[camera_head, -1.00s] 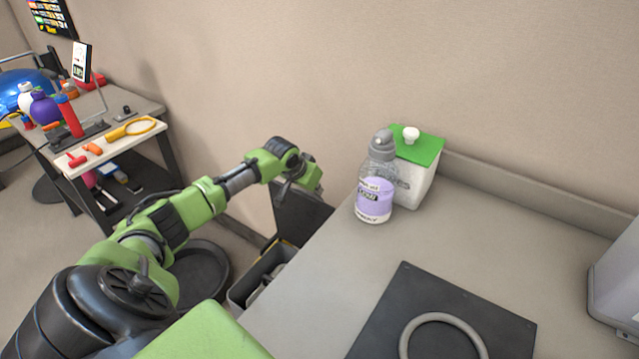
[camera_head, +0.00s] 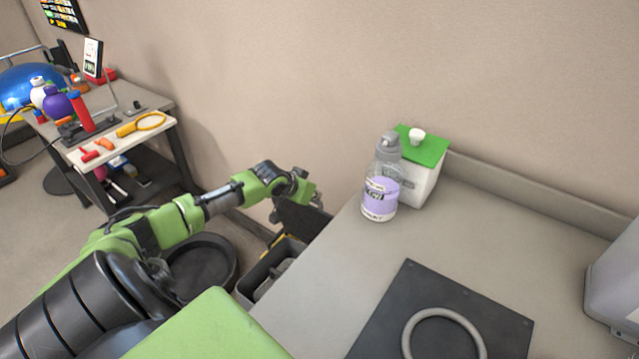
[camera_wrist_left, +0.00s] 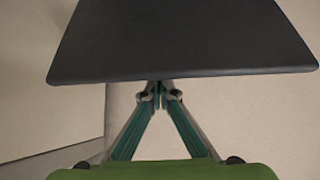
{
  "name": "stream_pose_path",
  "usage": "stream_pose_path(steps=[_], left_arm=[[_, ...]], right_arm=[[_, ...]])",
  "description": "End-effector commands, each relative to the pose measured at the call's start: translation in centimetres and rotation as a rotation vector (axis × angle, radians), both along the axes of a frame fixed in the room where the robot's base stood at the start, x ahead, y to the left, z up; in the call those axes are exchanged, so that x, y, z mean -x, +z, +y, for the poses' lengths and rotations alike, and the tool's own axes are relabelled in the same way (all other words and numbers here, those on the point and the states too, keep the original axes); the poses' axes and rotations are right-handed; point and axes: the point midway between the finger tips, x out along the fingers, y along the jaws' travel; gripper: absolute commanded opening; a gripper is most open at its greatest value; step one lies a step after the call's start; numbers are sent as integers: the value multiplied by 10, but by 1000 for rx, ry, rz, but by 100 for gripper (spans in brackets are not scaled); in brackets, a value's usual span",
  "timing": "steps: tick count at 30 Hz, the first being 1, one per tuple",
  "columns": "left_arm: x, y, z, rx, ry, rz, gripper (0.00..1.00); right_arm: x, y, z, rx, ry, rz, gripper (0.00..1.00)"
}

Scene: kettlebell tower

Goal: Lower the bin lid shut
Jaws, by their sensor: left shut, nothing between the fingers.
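The bin (camera_head: 246,293) stands on the floor against the left side of the counter, with its top open and some grey contents showing. Its dark lid (camera_head: 298,222) is raised at the back, partly hidden by my left gripper and the counter. My left gripper (camera_head: 314,201) is shut and empty, at the lid's upper edge. In the left wrist view the lid (camera_wrist_left: 185,42) is a wide dark panel, and the closed fingertips (camera_wrist_left: 160,92) meet at its near edge. I cannot tell whether they touch it. My right gripper is not in view.
The grey counter (camera_head: 325,285) holds a purple-labelled bottle (camera_head: 381,196), a white box with a green top (camera_head: 424,182) and a dark mat (camera_head: 400,320) with a grey ring. A round black tub (camera_head: 205,262) stands left of the bin, below my arm.

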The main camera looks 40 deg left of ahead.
Motion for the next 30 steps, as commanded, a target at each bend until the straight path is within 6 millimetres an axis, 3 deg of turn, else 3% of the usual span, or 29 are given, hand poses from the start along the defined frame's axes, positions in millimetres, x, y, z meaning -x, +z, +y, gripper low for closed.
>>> stream_pose_path(steps=[6, 15, 20, 30], left_arm=[[32, -4, -4, -9, 0, -105, 0], [74, -18, -9, -25, 5, -269, 0], [100, -31, -11, -36, 7, -368, 0], [159, -69, -17, -68, 4, -601, 0]], right_arm=[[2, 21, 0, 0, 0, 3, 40], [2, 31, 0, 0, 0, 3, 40], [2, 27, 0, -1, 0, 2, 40], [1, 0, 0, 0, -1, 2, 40]])
